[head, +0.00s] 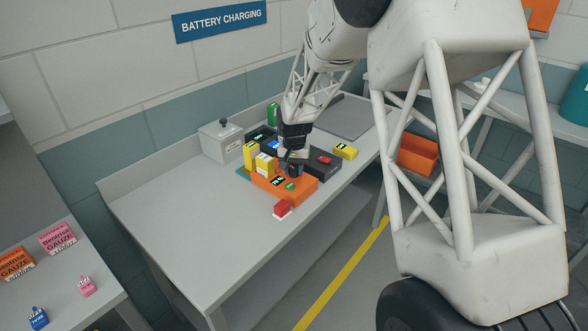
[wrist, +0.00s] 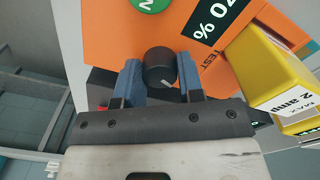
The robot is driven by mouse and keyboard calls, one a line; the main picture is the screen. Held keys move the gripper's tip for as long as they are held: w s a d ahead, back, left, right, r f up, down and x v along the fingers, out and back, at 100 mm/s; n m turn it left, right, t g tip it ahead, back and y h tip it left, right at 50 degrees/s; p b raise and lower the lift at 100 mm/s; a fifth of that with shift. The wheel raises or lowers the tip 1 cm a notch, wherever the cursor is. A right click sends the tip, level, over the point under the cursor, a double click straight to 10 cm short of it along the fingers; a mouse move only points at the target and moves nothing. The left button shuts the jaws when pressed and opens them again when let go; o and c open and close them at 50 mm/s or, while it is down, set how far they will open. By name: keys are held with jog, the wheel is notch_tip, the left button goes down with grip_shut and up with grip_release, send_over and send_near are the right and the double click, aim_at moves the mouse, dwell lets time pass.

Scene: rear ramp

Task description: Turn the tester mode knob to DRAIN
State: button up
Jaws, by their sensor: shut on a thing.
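The orange tester (head: 305,194) sits near the front edge of the grey bench and fills much of the wrist view (wrist: 110,32). It has a green round mark (wrist: 149,3) and a black display (wrist: 215,18). Its black mode knob (wrist: 158,63) stands between the blue fingers of my gripper (wrist: 160,78), which are shut on it. A short white pointer line on the knob points to the lower right in the wrist view. Part of the word TEST shows beside the knob. I see no DRAIN label. In the head view, my gripper (head: 294,156) is over the tester.
Yellow packs (head: 251,153) stand close to the tester, one near my fingers in the wrist view (wrist: 275,70). The bench's left front is clear.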

aim_at(294, 169)
jog(key=shift+m, duration=1.3)
jog(key=o, duration=0.9)
jog(key=shift+r, duration=3.9)
